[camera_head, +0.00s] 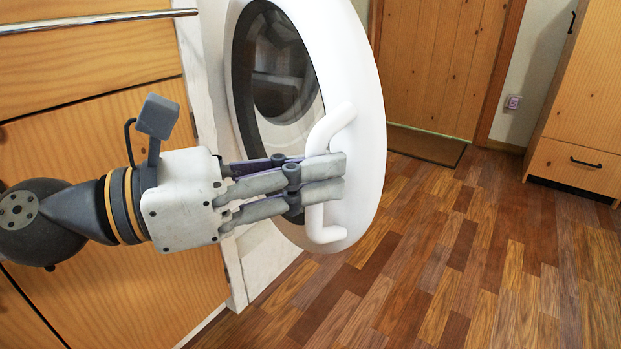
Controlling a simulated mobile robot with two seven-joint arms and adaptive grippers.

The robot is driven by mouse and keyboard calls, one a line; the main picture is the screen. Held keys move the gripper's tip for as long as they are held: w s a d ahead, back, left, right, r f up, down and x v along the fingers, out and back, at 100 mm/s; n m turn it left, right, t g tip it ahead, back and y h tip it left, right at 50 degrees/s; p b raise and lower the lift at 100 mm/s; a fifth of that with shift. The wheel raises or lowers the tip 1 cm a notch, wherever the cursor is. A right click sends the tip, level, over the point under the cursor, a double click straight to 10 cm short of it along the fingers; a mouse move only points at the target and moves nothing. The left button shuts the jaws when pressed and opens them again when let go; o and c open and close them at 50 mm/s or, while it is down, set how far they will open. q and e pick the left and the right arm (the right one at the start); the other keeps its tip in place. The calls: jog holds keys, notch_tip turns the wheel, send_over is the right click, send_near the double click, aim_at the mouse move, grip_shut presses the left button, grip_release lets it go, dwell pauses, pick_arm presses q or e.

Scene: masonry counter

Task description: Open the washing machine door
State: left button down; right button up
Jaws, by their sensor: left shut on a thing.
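The washing machine door (358,75) is a round white panel that stands ajar, swung out from the machine front (216,60). A dark gap and the round dark glass show at its left side. A white bar handle (329,128) sticks out from the door's face. My left gripper (325,180) comes in from the left and is shut on the handle, with its grey fingers around the bar's middle. The fingers hide that middle part, and the gripper hides the lower left of the door. My right gripper is not in view.
Wooden cabinet fronts (75,75) with a metal bar handle (95,21) stand at the left. The wooden floor (450,260) is clear to the right. A wooden door (440,60) with a dark mat (425,146) is behind, and a tall cabinet (590,100) stands at the far right.

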pick_arm(q)
jog(key=shift+w+a, duration=0.15)
jog(key=shift+w, duration=0.05)
jog(key=c, duration=1.8)
grip_release()
jog(key=shift+s, duration=0.1)
jog(key=v, duration=1.2)
